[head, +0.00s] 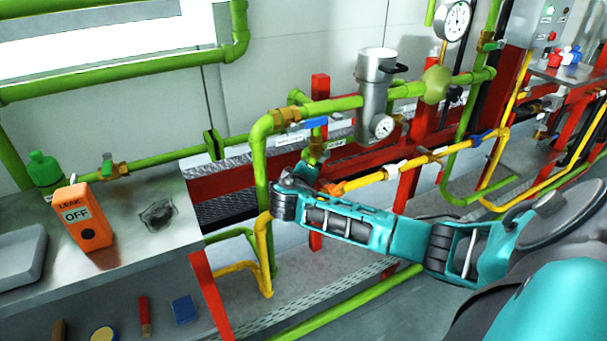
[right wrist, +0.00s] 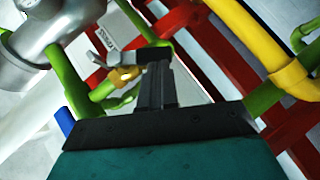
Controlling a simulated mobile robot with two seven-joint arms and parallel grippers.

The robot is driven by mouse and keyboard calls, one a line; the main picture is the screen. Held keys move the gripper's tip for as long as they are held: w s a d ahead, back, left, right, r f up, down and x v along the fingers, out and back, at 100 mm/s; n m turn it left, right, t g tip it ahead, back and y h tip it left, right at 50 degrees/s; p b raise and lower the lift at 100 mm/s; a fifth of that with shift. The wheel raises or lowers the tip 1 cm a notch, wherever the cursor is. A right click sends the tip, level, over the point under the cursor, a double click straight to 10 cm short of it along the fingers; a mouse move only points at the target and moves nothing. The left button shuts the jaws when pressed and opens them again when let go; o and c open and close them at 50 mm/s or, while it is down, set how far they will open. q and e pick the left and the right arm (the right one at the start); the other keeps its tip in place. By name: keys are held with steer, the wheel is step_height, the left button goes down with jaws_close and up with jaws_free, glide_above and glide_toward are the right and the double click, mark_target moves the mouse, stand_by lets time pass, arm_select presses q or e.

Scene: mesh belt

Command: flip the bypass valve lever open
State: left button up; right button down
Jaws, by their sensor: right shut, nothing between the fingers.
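The bypass valve shows in the right wrist view as a brass body (right wrist: 124,76) on a green pipe, with a grey lever (right wrist: 104,52) beside a white label whose text I cannot read surely. My right gripper (right wrist: 157,68) is shut and empty, with its dark fingertips right at the lever's end. I cannot tell whether they touch it. In the head view my right gripper (head: 319,148) is small, below the upper green pipe, and hides most of this valve. My left gripper is not in view.
A blue lever (head: 314,123) sits on the green pipe just above my right gripper. A grey canister (head: 374,95) with a gauge stands behind. Yellow pipe (head: 365,180) and red frame bars are close by. An orange "LEAK OFF" box (head: 84,215) stands on the left bench.

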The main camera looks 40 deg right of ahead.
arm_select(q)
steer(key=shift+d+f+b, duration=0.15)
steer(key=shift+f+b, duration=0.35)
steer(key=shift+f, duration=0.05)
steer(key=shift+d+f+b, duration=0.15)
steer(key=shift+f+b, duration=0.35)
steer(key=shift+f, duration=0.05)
arm_select(e)
steer(key=f+n+h, duration=0.1)
steer(key=d+n+h, duration=0.1)
steer(key=shift+s+d+f+t+h, duration=0.1)
steer(key=shift+f+t+h, duration=0.2)
steer(key=shift+f, duration=0.05)
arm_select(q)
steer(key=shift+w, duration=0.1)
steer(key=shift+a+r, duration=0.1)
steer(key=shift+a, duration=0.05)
